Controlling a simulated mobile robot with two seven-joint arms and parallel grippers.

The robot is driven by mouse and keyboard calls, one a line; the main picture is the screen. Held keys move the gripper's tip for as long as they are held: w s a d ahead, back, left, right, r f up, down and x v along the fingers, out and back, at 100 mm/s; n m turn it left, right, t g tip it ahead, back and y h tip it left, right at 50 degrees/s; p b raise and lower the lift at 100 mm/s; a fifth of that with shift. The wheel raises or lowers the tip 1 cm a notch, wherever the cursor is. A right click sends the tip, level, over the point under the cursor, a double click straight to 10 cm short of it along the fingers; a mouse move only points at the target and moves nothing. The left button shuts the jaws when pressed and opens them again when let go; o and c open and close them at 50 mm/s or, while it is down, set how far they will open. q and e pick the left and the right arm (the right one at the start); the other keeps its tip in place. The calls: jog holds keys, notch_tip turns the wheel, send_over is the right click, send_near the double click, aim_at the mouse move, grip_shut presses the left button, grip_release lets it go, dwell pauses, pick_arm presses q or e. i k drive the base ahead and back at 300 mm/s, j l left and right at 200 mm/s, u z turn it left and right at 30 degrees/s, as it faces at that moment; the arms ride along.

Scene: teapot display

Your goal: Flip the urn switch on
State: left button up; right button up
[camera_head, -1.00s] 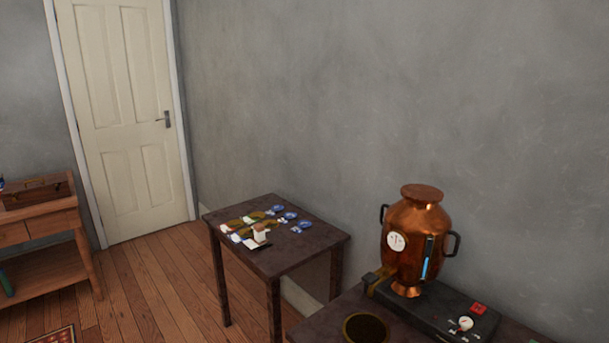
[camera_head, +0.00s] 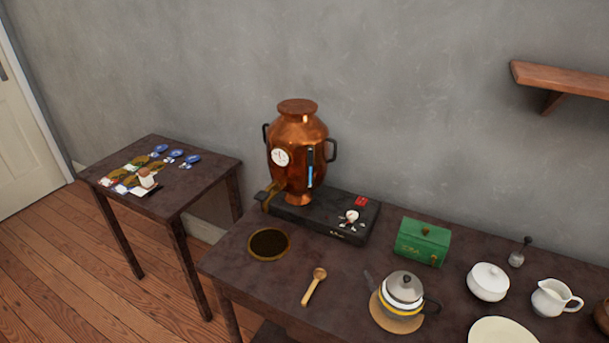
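The copper urn (camera_head: 297,145) stands upright on a black base unit (camera_head: 320,214) at the back left of the dark table. It has a round white gauge and a blue-lit level tube on its front. A small red switch (camera_head: 361,201) sits on the right end of the base, behind a white knob (camera_head: 350,216). The switch is too small to tell its position. Neither of my grippers is in view.
A smaller table (camera_head: 190,195) stands left. A shelf (camera_head: 562,80) juts from the wall.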

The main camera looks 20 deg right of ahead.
aim_at(362, 200)
jog(key=z, duration=0.4)
jog(key=i+j+z, duration=0.15)
jog(key=j+z, duration=0.3)
jog(key=i+j+z, duration=0.15)
jog(key=z, duration=0.25)
jog(key=j+z, duration=0.25)
jog(key=j, duration=1.15)
jog(key=i+j, duration=0.1)
jog(key=j, duration=0.35)
